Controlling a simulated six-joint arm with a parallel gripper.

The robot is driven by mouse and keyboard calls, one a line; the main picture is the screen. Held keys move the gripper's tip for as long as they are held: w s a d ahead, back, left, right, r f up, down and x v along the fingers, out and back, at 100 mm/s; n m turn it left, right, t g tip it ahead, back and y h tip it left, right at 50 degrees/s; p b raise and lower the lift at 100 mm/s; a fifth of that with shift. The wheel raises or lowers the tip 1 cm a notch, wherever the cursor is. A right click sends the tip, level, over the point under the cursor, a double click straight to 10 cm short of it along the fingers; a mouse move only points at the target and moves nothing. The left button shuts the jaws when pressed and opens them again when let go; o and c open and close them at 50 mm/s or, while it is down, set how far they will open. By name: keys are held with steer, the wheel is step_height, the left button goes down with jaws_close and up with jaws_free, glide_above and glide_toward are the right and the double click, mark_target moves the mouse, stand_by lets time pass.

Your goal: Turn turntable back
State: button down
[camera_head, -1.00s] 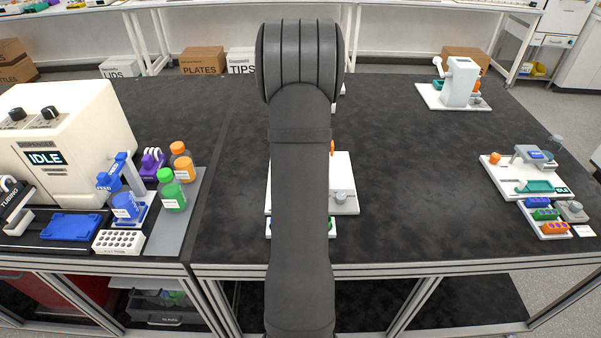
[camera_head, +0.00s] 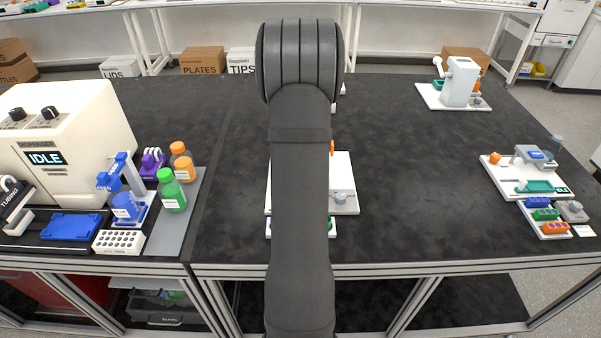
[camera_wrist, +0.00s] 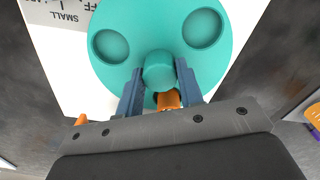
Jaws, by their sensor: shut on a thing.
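The teal round turntable (camera_wrist: 155,25) fills the upper middle of the wrist view, with a shallow round recess on its left and another on its right. A teal knob (camera_wrist: 158,70) stands near its front edge. My gripper (camera_wrist: 158,78) is shut on this knob, with one blue-grey finger on each side. An orange part (camera_wrist: 168,100) shows just below the knob, between the fingers. The turntable sits on a white base (camera_wrist: 62,70) with printed lettering, "SMALL" among it. In the head view my arm hides the turntable and gripper; only part of a white base (camera_head: 343,170) shows.
Another orange part (camera_wrist: 80,118) shows at the left of the wrist view. In the head view, a white device (camera_head: 460,82) stands at the back right, a white station (camera_head: 530,180) at the right, and a cream dispenser (camera_head: 70,130) at the left. Dark bench is clear between.

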steer(key=shift+n, duration=9.8)
steer(key=c, duration=1)
jaws_free()
steer(key=shift+o, duration=0.2)
step_height(320, 180, up, 18)
steer(key=shift+f, duration=0.25)
